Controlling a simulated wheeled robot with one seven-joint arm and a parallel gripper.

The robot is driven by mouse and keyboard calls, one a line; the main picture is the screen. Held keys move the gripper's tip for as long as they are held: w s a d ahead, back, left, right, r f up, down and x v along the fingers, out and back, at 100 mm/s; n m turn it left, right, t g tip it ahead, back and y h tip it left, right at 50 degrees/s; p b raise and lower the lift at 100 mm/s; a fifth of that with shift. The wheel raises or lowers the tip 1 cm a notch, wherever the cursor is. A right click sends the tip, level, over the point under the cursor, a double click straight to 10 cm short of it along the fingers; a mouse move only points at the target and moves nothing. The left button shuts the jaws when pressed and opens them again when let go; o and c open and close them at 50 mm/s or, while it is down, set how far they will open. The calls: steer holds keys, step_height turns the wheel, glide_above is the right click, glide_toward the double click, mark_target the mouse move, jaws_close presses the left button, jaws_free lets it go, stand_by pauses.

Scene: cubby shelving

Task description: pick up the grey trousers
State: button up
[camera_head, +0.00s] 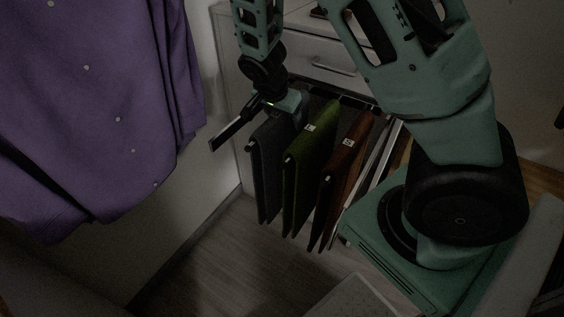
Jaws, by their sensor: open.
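The grey trousers (266,178) hang folded at the left end of a row of trousers under a drawer unit. My gripper (236,128) is open just above and in front of their upper edge, with one dark finger pointing down-left. The other finger is hard to make out against the trousers. I cannot tell whether the gripper touches the cloth. My wrist hides part of the top of the grey trousers and the rack there.
Green trousers (308,165) and brown trousers (344,168) hang close to the right, with pale items beyond. A drawer unit with a handle (335,66) stands above. A purple garment (95,110) hangs at left. The wooden floor (240,260) below is clear.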

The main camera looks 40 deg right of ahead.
steer(key=shift+f, duration=0.25)
stand_by(0.3)
jaws_close()
